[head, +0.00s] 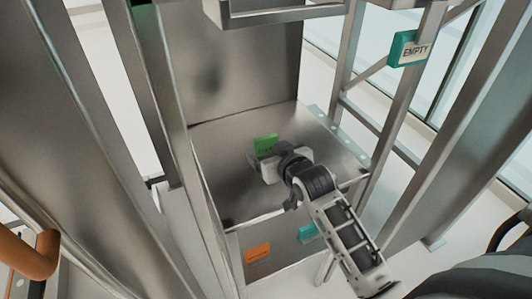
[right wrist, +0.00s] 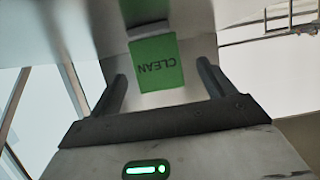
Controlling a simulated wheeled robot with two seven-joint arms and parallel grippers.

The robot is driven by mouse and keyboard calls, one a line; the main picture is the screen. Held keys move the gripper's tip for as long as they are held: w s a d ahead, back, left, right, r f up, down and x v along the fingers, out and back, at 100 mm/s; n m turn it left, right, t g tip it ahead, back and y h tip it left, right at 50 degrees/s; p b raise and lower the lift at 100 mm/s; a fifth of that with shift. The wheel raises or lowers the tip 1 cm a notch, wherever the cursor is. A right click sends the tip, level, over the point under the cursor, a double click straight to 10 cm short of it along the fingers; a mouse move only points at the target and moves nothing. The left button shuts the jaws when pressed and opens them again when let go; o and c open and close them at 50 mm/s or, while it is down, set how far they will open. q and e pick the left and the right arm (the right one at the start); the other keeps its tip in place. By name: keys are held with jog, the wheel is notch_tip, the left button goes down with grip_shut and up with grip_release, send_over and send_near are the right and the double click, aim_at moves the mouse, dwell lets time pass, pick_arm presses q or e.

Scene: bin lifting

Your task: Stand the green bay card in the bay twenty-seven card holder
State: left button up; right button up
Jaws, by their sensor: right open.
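The green card (head: 265,144) stands upright on the metal shelf of the bay in the head view. In the right wrist view the green card (right wrist: 156,66) reads CLEAN upside down, and its edge meets a pale grey holder (right wrist: 148,30). My right gripper (head: 274,160) is just in front of the card. In the right wrist view its two dark fingers (right wrist: 162,84) are apart, one on each side of the card, with gaps showing. My left gripper is not in view.
An orange card (head: 257,253) and a teal card (head: 307,232) are on the bay's front face. A teal EMPTY card (head: 409,48) hangs on a right post. Metal posts and walls flank the bay (head: 230,200). A metal tray edge (head: 285,14) overhangs the shelf.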

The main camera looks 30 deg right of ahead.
aim_at(267, 144)
jog(key=w, duration=0.4)
jog(key=shift+w+d+f, duration=0.2)
jog(key=shift+d+f, duration=0.1)
jog(key=shift+f, duration=0.05)
jog(key=shift+w+f, duration=0.2)
jog(key=shift+w, duration=0.25)
jog(key=c, duration=1.1)
jog(key=shift+c, duration=0.4)
jog(key=shift+r, duration=0.1)
